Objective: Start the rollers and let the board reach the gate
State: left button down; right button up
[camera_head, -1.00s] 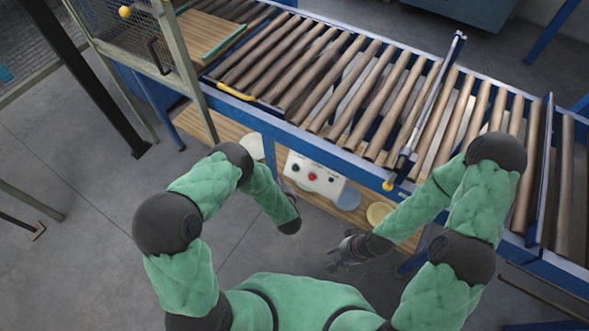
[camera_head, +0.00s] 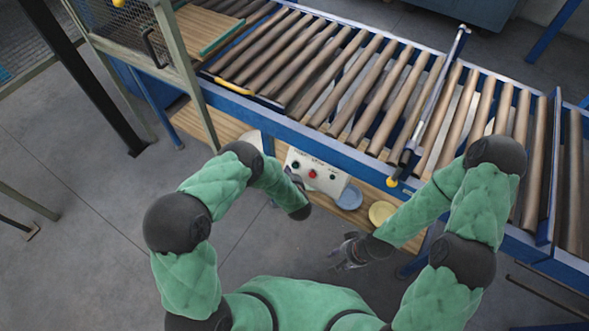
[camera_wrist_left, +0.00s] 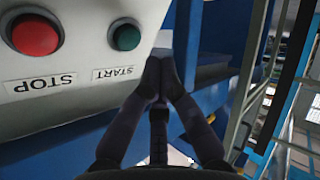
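The white control box (camera_head: 326,181) hangs below the roller conveyor's front edge. In the left wrist view, a green START button (camera_wrist_left: 124,36) and a red STOP button (camera_wrist_left: 36,35) sit on its face, labels upside down. My left gripper (camera_wrist_left: 162,62) has its fingertips together, empty, just beside the green button; contact does not show. In the head view, my left wrist partly hides this gripper (camera_head: 295,180). The wooden board (camera_head: 203,30) with a teal edge lies at the conveyor's left end. My right gripper (camera_head: 347,252) hangs low before the conveyor; its finger opening is unclear.
Bare rollers (camera_head: 345,75) run right from the board. A bar (camera_head: 437,90) with a yellow knob (camera_head: 391,182) crosses them, and a blue upright plate (camera_head: 549,170) stands farther right. A mesh guard post (camera_head: 181,70) stands at left. A wooden shelf (camera_head: 210,124) lies below.

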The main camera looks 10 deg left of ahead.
aim_at(295, 166)
pick_arm(q)
jog(key=shift+w+d+f+b, duration=0.3)
jog(key=shift+w+f+b, duration=0.2)
jog(key=shift+w, duration=0.25)
jog(key=shift+w+d, duration=0.1)
jog(key=shift+w, duration=0.05)
dwell(0.9)
jog(key=shift+w+f+b, duration=0.2)
jog(key=shift+b, duration=0.15)
